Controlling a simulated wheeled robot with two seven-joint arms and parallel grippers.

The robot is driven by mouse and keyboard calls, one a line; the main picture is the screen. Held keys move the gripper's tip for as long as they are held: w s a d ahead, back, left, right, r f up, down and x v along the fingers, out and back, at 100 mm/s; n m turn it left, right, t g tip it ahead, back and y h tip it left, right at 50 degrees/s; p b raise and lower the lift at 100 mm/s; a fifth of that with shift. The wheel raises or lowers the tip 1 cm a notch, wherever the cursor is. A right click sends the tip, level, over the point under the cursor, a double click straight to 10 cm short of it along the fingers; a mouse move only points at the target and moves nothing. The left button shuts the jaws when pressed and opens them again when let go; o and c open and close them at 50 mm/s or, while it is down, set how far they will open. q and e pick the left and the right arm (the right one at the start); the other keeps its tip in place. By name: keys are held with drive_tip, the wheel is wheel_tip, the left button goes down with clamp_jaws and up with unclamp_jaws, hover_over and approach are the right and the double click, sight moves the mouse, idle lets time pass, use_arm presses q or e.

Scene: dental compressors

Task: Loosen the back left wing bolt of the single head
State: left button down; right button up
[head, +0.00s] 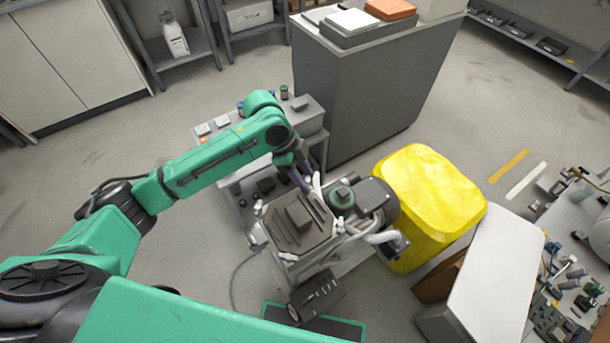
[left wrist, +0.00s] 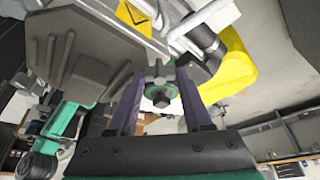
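The single head compressor shows a grey eight-sided ribbed top (head: 286,238) in the head view. In the left wrist view a small bolt (left wrist: 161,94), grey and green with a pale end, sits between my two dark purple fingers (left wrist: 160,103). The fingers are apart, with a narrow gap beside the bolt. My right gripper is not in view.
A green-topped cylinder (head: 341,196) and a dark motor (head: 374,199) stand right of the compressor top. A yellow cover (head: 430,195) is beyond them. A grey cabinet (head: 365,90) stands behind. Open floor (head: 110,150) lies to the left.

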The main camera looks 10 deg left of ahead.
use_arm(q)
drive_tip(key=shift+r+n+p, duration=0.2)
drive_tip(key=shift+n+p, duration=0.2)
drive_tip(key=shift+p, duration=0.4)
drive_tip(key=n+t+p, duration=0.1)
drive_tip(key=n+p, duration=0.2)
drive_tip(key=p, duration=0.1)
drive_tip(key=n+t+y+p, duration=0.1)
drive_tip(key=n+p, duration=0.3)
drive_tip(key=p, duration=0.1)
drive_tip(key=n+t+y+p, duration=0.1)
drive_tip(key=n+t+p, duration=0.1)
drive_tip(key=p, duration=0.3)
drive_tip(key=shift+s+d+r+n, duration=0.1)
drive_tip(key=shift+s+d+n, duration=0.15)
drive_tip(key=shift+n, duration=0.65)
drive_tip(key=n+y+p, duration=0.1)
drive_tip(key=n+p, duration=0.1)
drive_tip(key=n, duration=0.1)
drive_tip(key=shift+n, duration=0.3)
drive_tip(key=shift+f+n+t+y+p, duration=0.15)
drive_tip(key=shift+n+y+p, duration=0.2)
drive_tip(key=shift+n, duration=0.35)
drive_tip(key=shift+f+n+t+y+p, duration=0.1)
drive_tip(key=shift+n+t+y+p, duration=0.2)
drive_tip(key=shift+n, duration=0.4)
drive_tip(key=c, duration=0.6)
unclamp_jaws()
drive_tip(key=shift+s+r, duration=0.1)
drive_tip(key=shift+r, duration=0.05)
